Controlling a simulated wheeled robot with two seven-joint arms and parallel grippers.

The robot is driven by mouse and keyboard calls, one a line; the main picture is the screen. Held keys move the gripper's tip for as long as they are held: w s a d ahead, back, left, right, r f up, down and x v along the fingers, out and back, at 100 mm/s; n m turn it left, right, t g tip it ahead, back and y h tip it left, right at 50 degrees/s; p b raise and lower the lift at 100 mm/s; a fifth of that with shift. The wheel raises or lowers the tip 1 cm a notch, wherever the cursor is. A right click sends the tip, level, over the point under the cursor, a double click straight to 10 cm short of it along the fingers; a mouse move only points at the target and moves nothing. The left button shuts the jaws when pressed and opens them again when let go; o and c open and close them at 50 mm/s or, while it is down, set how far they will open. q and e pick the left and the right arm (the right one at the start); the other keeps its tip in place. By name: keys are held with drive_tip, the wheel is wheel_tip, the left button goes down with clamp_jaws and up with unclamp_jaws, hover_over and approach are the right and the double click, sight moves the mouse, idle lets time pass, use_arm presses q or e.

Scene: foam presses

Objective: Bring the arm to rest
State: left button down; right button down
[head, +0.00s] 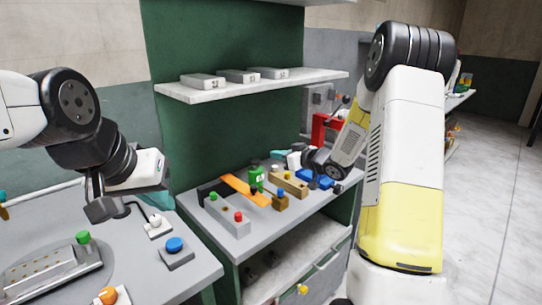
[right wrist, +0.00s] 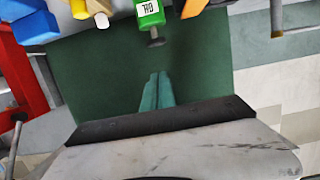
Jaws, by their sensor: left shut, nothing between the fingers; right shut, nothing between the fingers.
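My left gripper (head: 160,186) is at the left in the head view, above the left table's right part. Its white body and a bit of teal finger show, and it holds nothing. My right gripper (head: 277,153) reaches in from the right over the back of the middle bench, beyond the green bottle. The black wrist and white body partly hide it. In the right wrist view its two teal fingers (right wrist: 157,92) lie together, empty, apart from the green bottle (right wrist: 150,14).
The middle bench (head: 215,235) holds an orange strip (head: 243,189), a grey button box (head: 228,215), a wooden strip (head: 289,183) and blue pieces (head: 314,180). A red frame (head: 319,130) stands behind. A shelf (head: 255,85) overhangs. The left table carries a blue button (head: 175,244).

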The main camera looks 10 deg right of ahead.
idle(0.3)
drive_tip(key=s+d+r+m+t+h, duration=0.1)
drive_tip(key=s+d+r+m+h, duration=0.15)
drive_tip(key=d+r+h, duration=0.4)
drive_tip(key=s+r+m+g+h, duration=0.25)
drive_tip(key=s+r, duration=0.35)
drive_tip(key=s, duration=0.5)
drive_tip(key=s+a+f+g+y, duration=0.1)
drive_tip(key=s+a+g, duration=0.1)
drive_tip(key=s, duration=1)
drive_tip(key=s+a+f+m+g+y, duration=0.1)
drive_tip(key=s+a+g, duration=0.1)
drive_tip(key=s, duration=1)
drive_tip(key=shift+a+f+m, duration=0.15)
drive_tip(key=shift+a+m, duration=0.15)
